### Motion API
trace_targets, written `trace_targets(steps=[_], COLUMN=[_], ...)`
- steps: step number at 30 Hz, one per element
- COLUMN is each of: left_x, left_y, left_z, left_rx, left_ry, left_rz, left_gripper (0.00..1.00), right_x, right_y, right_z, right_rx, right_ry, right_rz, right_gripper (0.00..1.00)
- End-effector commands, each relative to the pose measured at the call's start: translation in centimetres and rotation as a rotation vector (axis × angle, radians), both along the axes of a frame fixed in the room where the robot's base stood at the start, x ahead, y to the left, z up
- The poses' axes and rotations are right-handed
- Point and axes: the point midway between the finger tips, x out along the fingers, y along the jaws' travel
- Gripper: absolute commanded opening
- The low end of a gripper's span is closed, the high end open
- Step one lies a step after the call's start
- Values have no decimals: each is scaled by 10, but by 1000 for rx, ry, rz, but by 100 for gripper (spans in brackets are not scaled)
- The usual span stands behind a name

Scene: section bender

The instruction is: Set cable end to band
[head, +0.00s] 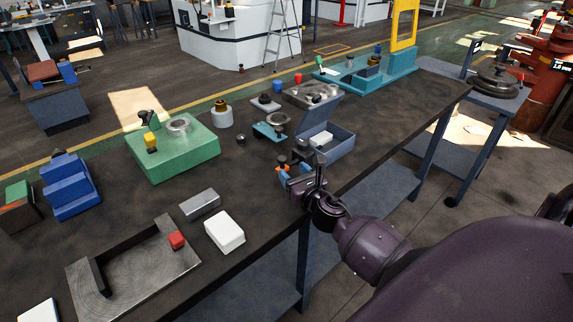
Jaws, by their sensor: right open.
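My right gripper (284,168) is over the front edge of the dark workbench (270,195), just left of the open blue-grey box (325,148). It is open. I cannot tell whether anything lies between its fingers; a small orange patch shows at its tips. I cannot make out a cable end or a band for certain. A green fixture block (185,158) with a yellow knob and a round metal ring stands further left on the bench. My left gripper is not in view.
A teal fixture (370,78) stands at the far end. A grey metal plate (150,268) with a red block (177,240), a white block (224,232) and a grey bar (200,205) lie at the near end. Blue blocks (70,187) stand at left. Bare bench lies between them.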

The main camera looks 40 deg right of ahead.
Motion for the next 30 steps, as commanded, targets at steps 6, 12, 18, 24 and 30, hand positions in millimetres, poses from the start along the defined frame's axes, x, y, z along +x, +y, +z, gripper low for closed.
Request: trace_targets(steps=[6,12,18,24,30], left_x=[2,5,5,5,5], left_y=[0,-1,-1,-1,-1], left_z=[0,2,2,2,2], left_rx=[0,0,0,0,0], left_ry=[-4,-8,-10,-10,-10], left_rz=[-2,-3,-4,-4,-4], left_gripper=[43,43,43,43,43], right_x=[-18,-20,-20,-20,-20], right_y=[3,3,3,3,3], right_z=[0,0,0,0,0], right_rx=[-1,-1,-1,-1,-1], right_ry=[0,0,0,0,0], right_rz=[1,1,1,1,1], right_gripper=[57,57,57,57,57])
